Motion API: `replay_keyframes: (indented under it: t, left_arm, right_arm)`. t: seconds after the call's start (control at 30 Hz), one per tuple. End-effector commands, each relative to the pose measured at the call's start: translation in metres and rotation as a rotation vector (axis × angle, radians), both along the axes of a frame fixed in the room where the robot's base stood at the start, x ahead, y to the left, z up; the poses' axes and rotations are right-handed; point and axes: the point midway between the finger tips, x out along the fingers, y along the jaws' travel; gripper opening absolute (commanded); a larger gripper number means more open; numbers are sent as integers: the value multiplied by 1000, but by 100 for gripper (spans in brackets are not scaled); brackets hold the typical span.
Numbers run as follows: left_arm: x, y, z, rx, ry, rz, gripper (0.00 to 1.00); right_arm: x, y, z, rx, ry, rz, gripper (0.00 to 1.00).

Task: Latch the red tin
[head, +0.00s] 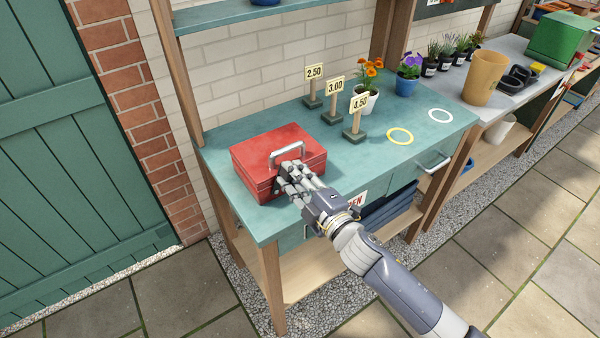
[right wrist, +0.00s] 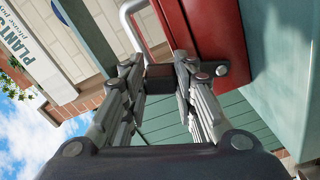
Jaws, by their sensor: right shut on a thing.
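The red tin (head: 260,148) stands on the green bench top, its lid down, with a grey metal handle (head: 287,152) raised on top. In the head view my right gripper (head: 286,182) is at the tin's front side and covers the latch area. In the right wrist view the tin (right wrist: 215,35) fills the upper middle, and my right gripper (right wrist: 160,78) is shut on a small dark latch piece (right wrist: 158,72) at its front. Whether the latch is fastened cannot be told. My left gripper is not in view.
Price signs (head: 333,88), an orange flower pot (head: 365,98) and a purple flower pot (head: 406,85) stand behind and right of the tin. A yellow ring (head: 400,129) and a white ring (head: 440,108) mark the bench's clear right part. A drawer handle (head: 434,163) juts from the front.

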Motion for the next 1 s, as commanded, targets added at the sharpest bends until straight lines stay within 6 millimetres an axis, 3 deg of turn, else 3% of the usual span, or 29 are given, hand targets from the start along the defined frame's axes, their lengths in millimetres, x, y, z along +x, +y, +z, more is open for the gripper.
replay_keyframes:
  t: [0.43,1.0]
  left_arm:
    - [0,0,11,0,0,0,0]
    - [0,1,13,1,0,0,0]
  right_arm:
    - [-12,17,7,-241,-175,1,0]
    - [-16,22,6,-308,-223,1,0]
